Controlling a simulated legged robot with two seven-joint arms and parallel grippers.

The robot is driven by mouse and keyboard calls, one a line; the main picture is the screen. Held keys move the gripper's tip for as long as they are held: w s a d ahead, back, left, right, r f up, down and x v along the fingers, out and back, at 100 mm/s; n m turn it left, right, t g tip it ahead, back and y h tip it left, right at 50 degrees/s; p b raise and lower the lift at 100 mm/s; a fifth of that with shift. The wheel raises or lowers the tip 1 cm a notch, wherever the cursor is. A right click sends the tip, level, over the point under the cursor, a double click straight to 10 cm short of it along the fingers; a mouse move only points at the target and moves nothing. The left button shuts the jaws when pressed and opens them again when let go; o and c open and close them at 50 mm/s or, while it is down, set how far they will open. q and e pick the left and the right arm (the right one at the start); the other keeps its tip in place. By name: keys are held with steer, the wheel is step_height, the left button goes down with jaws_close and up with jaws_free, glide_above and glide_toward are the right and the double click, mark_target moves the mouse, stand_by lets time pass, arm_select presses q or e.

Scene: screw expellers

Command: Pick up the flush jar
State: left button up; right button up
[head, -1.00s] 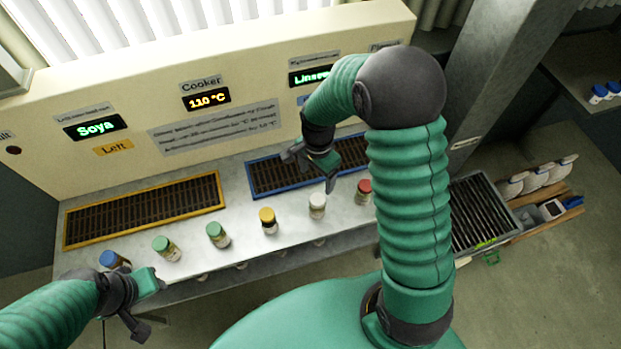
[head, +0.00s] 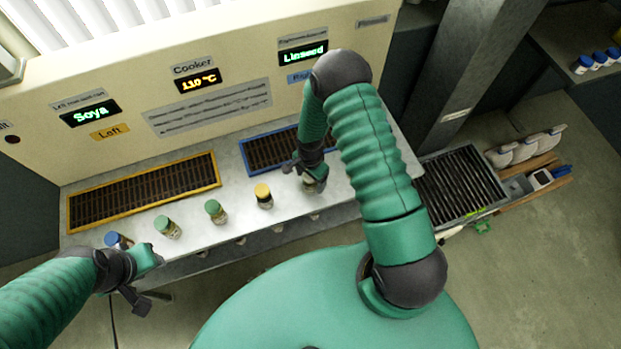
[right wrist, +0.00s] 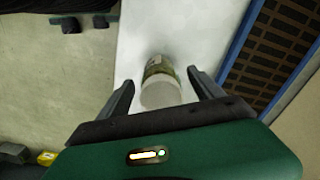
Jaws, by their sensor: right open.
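A jar with a white lid (right wrist: 160,95) and a greenish label stands between the fingers of my right gripper (right wrist: 161,82) in the right wrist view. The fingers are open on either side of it, and no grip on it shows. In the head view my right gripper (head: 305,168) is over this jar (head: 314,186), partly hiding it. No jar label is legible, so I cannot tell which is the flush jar. My left gripper (head: 143,279) is at the lower left by the blue-lidded jar (head: 116,240); its jaw state is unclear.
Two green-lidded jars (head: 166,227) (head: 215,211) and a yellow-lidded jar (head: 264,196) stand along the counter (head: 240,222). A yellow-framed grate (head: 145,192) and a blue-framed grate (head: 268,152) lie behind. The cooker panel (head: 205,105) rises at the back.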

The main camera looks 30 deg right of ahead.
steer(key=shift+w+f, duration=0.1)
steer(key=shift+w, duration=0.05)
jaws_close()
stand_by(0.4)
